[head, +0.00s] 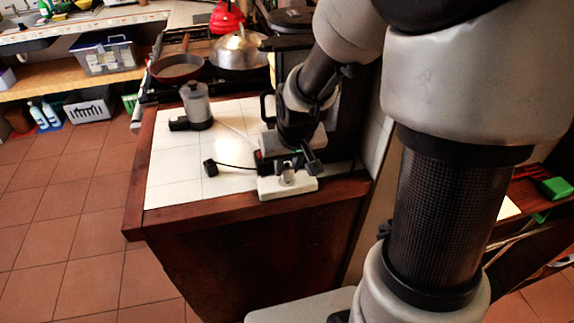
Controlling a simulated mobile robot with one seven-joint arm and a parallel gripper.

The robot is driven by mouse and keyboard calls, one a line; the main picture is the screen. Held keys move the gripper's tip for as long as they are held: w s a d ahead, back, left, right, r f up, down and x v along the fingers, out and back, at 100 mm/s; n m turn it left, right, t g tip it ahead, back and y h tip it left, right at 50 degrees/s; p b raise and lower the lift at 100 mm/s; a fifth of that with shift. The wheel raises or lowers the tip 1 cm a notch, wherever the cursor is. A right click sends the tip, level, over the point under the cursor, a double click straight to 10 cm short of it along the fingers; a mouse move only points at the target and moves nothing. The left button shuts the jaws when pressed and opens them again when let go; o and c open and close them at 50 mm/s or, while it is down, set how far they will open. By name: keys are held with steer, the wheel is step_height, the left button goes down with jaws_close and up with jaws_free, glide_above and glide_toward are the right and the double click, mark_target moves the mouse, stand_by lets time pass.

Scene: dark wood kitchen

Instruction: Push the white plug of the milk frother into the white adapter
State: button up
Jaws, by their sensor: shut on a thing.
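The milk frother (196,105), a grey see-through jug with a dark base and handle, stands on the white tiled counter. A thin white cord runs from it toward my gripper (287,165). My gripper points down near the counter's front right corner, shut on the white plug, which is mostly hidden by the fingers. The white adapter (287,189) lies at the counter's front edge, just below and in front of my gripper. I cannot tell whether the plug touches the adapter or sits in it.
A black plug (210,168) with a black cable lies left of the adapter. A red-brown pan (176,68) and a lidded metal pot (239,50) stand on the stove behind. The counter's wooden edge (220,205) is close in front. The left front tiles are clear.

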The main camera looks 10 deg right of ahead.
steer(key=shift+f+b, duration=0.5)
steer(key=shift+f, duration=0.1)
stand_by(0.3)
steer(key=o, duration=1.1)
